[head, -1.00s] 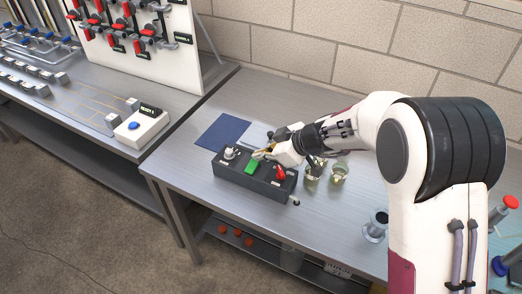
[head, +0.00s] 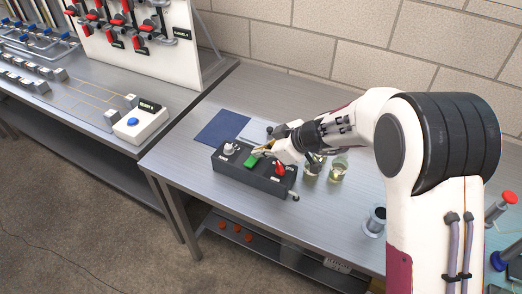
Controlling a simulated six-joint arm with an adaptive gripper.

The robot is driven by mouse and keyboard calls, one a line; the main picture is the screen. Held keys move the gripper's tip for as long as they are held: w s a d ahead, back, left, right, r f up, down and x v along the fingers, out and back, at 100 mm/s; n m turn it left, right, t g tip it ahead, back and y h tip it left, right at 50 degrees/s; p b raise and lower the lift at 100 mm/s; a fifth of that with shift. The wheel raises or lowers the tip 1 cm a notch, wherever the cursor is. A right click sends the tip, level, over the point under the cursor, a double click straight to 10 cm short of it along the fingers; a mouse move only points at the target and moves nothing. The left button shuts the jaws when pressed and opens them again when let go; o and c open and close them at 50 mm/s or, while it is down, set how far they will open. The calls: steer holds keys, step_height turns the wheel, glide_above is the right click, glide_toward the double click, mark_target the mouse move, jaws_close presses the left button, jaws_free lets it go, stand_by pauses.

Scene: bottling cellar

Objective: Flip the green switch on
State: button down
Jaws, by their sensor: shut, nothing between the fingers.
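The green switch (head: 251,161) sits in the middle of the top of a dark switch box (head: 260,184) on the metal table. A white or grey knob (head: 229,149) is to its left and a red switch (head: 280,169) to its right on the same box. My gripper (head: 261,151) is shut and empty, its tips at the green switch's upper right edge. I cannot tell whether the tips touch the switch. The gripper hides part of the box's back edge.
A blue cloth or mat (head: 221,127) lies behind the box. Glass beakers with pale liquid (head: 338,168) stand to its right, close to my wrist. A grey spool-like part (head: 375,222) stands near the front right. A white box with a blue button (head: 139,123) is on the left bench.

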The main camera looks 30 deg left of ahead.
steer(key=shift+s+r, duration=0.2)
steer(key=shift+s, duration=0.35)
steer(key=shift+r, duration=0.1)
steer(key=shift+w+r, duration=0.1)
steer(key=shift+r, duration=0.7)
steer(key=r, duration=0.2)
steer(key=shift+w+d+r, duration=0.3)
steer(key=shift+r, duration=0.1)
steer(key=w+v, duration=0.1)
steer(key=v, duration=0.8)
steer(key=shift+w, duration=0.45)
steer(key=shift+d+m, duration=0.1)
steer(key=shift+m, duration=0.2)
